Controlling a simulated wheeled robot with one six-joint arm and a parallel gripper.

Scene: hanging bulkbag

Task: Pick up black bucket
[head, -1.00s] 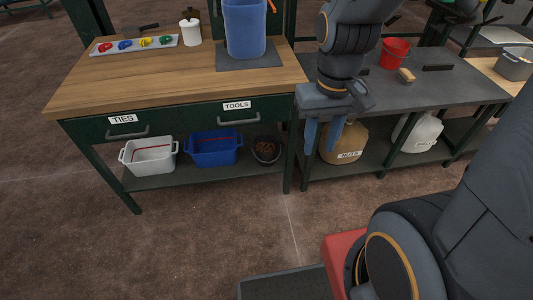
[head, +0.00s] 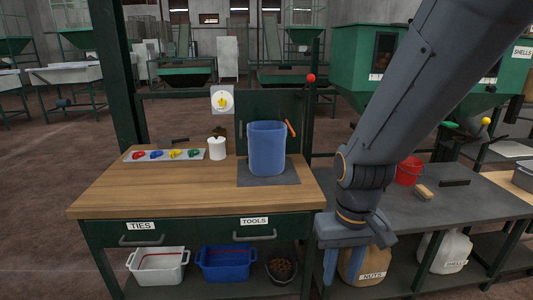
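A small black bucket (head: 281,279) stands on the lower shelf under the wooden bench, at its right end. It holds brown contents, and a thin handle shows above its rim. My gripper (head: 338,266) points down to the right of the bucket, in front of the grey table, apart from the bucket. Its blue fingers look spread, with nothing seen between them. The lower picture edge is close beneath them.
A white bin (head: 157,277) and a blue bin (head: 225,276) stand left of the bucket. The wooden benchtop (head: 180,190) overhangs the shelf and carries a large blue bin (head: 267,150). A nuts jug (head: 366,268) stands under the grey table (head: 450,205).

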